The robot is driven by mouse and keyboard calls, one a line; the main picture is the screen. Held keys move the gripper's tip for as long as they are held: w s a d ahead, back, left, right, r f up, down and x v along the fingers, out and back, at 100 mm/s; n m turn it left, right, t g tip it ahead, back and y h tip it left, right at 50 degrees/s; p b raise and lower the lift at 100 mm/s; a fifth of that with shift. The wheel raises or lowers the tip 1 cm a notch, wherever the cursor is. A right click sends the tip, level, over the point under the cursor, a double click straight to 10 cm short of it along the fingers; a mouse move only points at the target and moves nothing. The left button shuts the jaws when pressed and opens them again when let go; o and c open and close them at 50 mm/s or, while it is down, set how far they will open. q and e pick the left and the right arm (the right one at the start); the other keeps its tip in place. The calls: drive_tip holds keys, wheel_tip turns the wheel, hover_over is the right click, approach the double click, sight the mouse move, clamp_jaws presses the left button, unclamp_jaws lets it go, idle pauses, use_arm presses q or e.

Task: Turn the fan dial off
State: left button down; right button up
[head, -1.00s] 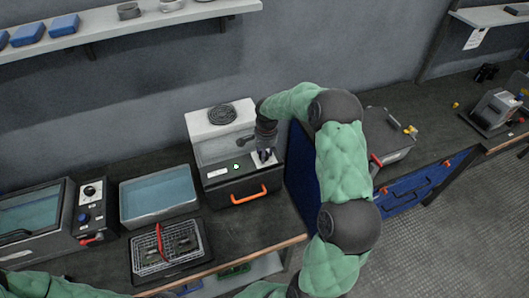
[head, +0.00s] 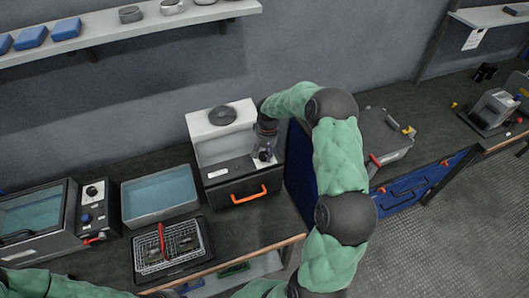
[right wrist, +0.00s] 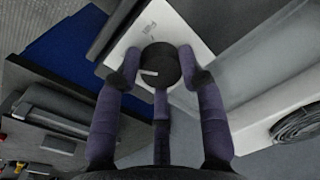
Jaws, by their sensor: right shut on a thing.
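The fan unit is a white and black box (head: 205,128) with a round dark fan grille (head: 222,115) on top and an orange handle (head: 249,194) in front. The fan dial (right wrist: 158,65) is a black round knob with a white mark pointing left in the right wrist view, on a white plate. My right gripper (head: 264,155) is over the panel's right end; in the right wrist view its fingers (right wrist: 160,80) are closed around the dial. The head view mostly hides the dial. My left gripper is out of view; only part of my left arm shows.
Left of the unit stand a water bath (head: 158,195), a wire basket (head: 150,250) with a red handle and a box with dials (head: 92,200). A grey case (head: 385,135) stands to the right. A shelf (head: 190,14) runs along the wall above.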

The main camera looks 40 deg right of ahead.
sight(266, 155)
drive_tip(key=shift+s+a+f+n, duration=0.3)
drive_tip(key=shift+a+f+n, duration=0.05)
drive_tip(key=shift+n, duration=0.05)
drive_tip(key=o, duration=1.1)
drive_tip(key=shift+r, duration=0.1)
drive_tip(key=shift+w+d+r, duration=0.1)
drive_tip(key=shift+d+r, duration=0.05)
drive_tip(key=shift+r, duration=0.05)
drive_tip(key=shift+r, duration=0.25)
drive_tip(key=r, duration=1.1)
drive_tip(key=shift+d+r, duration=0.15)
drive_tip(key=shift+d, duration=0.1)
drive_tip(key=shift+o, duration=0.2)
